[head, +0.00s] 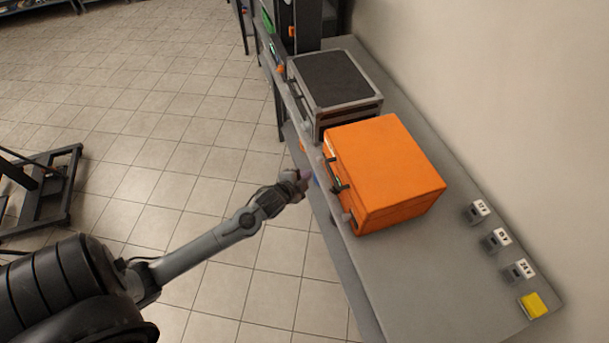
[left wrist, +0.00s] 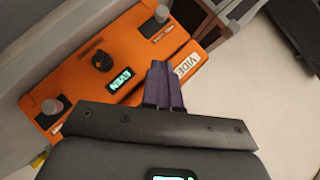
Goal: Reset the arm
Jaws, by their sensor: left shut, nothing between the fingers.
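My left arm reaches in from the lower left in the head view. Its gripper (head: 303,178) is in front of the bench's front edge, just left of the orange case (head: 385,165). In the left wrist view the purple fingers (left wrist: 163,84) are together with nothing between them. My right gripper is not in view.
The orange case stands on a long grey bench (head: 440,255) along the wall. A grey case with a dark top (head: 335,80) is behind it. Small numbered blocks (head: 497,240) and a yellow block (head: 533,305) sit at right. Tiled floor (head: 170,150) is open left of the bench.

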